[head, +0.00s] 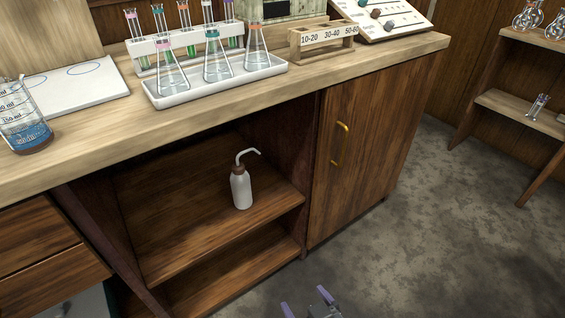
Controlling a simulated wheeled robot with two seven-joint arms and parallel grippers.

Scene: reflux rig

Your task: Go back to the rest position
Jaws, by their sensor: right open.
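My right gripper (306,302) shows at the bottom edge, partly cut off by the frame. Its two fingers with purple tips stand apart, with nothing visible between them. It is over the grey floor, in front of the bench and clear of it. My left gripper is out of view. A white wash bottle (241,188) with a brown cap and bent spout stands upright on the open shelf (165,225) under the bench, apart from my gripper.
The wooden bench top (120,142) holds a white tray (215,88) with several flasks, a beaker (22,120) with blue liquid, and a labelled wooden rack (322,40). A cabinet door (365,130) is shut. A shelf unit (525,110) stands at right. The floor (430,240) between is clear.

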